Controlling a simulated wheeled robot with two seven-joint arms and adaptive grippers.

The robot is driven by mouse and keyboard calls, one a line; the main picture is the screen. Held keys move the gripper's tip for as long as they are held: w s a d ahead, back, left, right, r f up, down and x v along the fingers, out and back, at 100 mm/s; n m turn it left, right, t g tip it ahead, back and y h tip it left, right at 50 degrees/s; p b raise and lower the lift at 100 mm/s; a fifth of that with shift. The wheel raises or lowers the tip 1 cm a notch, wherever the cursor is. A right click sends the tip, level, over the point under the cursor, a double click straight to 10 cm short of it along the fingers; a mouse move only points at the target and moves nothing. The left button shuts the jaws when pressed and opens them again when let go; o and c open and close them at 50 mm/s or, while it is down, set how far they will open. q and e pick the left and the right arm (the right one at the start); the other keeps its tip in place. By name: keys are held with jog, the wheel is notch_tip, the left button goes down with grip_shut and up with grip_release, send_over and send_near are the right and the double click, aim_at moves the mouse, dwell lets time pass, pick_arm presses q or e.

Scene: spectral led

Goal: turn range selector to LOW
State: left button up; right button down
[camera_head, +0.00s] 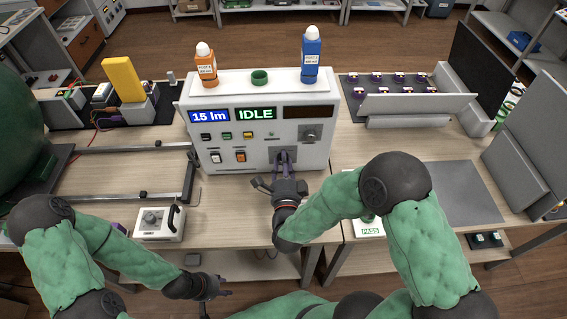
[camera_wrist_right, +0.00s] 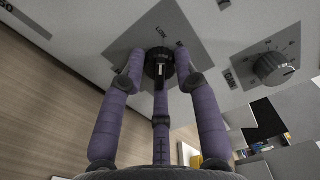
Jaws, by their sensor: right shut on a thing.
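The range selector (camera_wrist_right: 158,56) is a black knob on a grey plate in the right wrist view. My right gripper (camera_wrist_right: 158,75) has purple fingers closed around this knob. In the head view the same right gripper (camera_head: 284,160) reaches the lower front of the white instrument (camera_head: 260,90), and its fingers largely hide the knob. The exact direction of the knob's pointer is hard to tell. My left gripper (camera_head: 218,291) hangs low in front of the bench, and its finger opening is too small to read.
A second grey knob (camera_wrist_right: 276,68) sits near the selector. An orange bottle (camera_head: 206,66) and a blue bottle (camera_head: 311,56) stand on the instrument. A small white box with a handle (camera_head: 159,223) lies at the front left. A grey mat (camera_head: 455,192) lies clear at right.

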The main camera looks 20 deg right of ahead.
jog(key=c, duration=0.9)
grip_release()
jog(key=shift+a, duration=0.1)
jog(key=v, duration=1.2)
